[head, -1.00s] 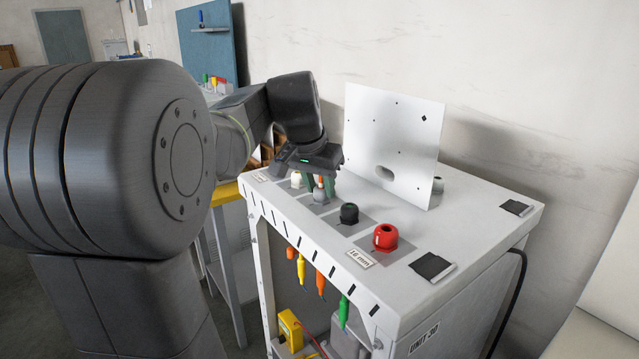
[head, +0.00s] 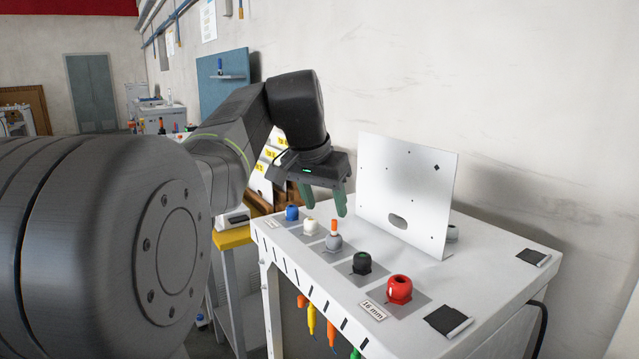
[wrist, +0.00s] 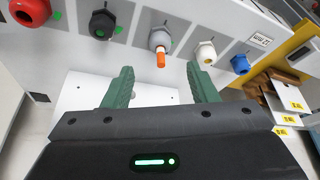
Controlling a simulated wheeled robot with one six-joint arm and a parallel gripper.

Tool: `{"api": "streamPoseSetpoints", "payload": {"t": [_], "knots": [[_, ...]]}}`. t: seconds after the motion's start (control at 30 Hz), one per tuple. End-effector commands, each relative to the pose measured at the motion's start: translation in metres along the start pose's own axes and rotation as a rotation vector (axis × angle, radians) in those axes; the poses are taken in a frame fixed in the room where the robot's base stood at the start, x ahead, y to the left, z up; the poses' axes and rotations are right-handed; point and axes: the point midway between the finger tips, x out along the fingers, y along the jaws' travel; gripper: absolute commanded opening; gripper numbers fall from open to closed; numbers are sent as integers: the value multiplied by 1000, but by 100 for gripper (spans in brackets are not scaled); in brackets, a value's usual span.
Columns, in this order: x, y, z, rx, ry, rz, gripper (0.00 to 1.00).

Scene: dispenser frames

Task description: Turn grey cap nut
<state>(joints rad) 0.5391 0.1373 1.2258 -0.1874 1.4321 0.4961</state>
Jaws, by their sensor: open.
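The grey cap nut (head: 333,243) sits in the middle of a row on the white cabinet top, with an orange plug (head: 334,227) standing up from it. It also shows in the wrist view (wrist: 160,40), between and beyond the fingertips, with the orange plug pointing toward my gripper. My gripper (head: 326,206) is open and empty, its green fingers pointing down above and a little behind the grey nut. The fingers are apart from it and touch nothing visible. In the wrist view both fingers (wrist: 160,84) are spread wide.
White (head: 310,227) and blue (head: 292,213) nuts stand left of the grey one, black (head: 362,263) and red (head: 399,290) ones right. An upright white plate (head: 405,195) stands behind the row. A black pad (head: 447,320) lies at the front right.

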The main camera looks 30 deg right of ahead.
Motion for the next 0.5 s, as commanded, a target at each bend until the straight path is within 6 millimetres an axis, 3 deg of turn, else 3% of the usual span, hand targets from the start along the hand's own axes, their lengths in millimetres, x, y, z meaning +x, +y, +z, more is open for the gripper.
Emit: {"api": "streamPoseSetpoints", "payload": {"t": [0.2, 0.5], "knots": [[-37, -1, 0, -1, 1, -1, 53], [-50, 0, 0, 0, -1, 0, 53]]}}
